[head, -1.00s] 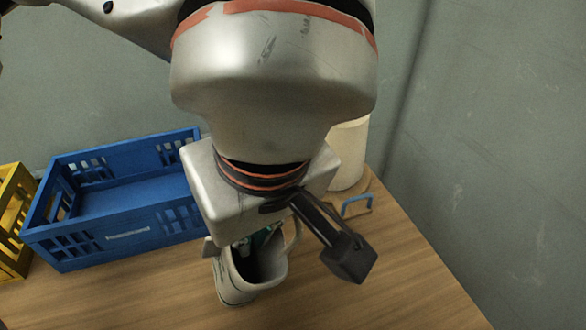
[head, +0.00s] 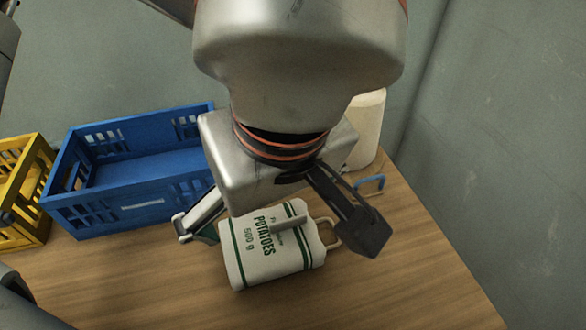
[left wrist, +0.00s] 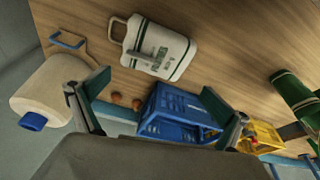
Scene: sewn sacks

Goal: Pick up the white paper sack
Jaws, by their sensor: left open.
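The white paper sack (head: 262,262) has green stripes and the print "POTATOES 500 g". In the head view it lies on the wooden table with its label up, a loop handle at its right end and another pale handle across its face. In the left wrist view the sack (left wrist: 160,52) lies beyond the fingertips. My left gripper (head: 277,236) is open above the sack, its fingers apart to either side of it in the head view. The left gripper (left wrist: 160,98) also shows empty in the wrist view. My right gripper is not in view.
A blue crate (head: 145,208) stands left of the sack, with a yellow crate (head: 40,205) beyond it. A pale roll (head: 368,130) and a blue handle (head: 371,184) are at the back right. The wrist view shows a green bundle (left wrist: 293,92). The front table is clear.

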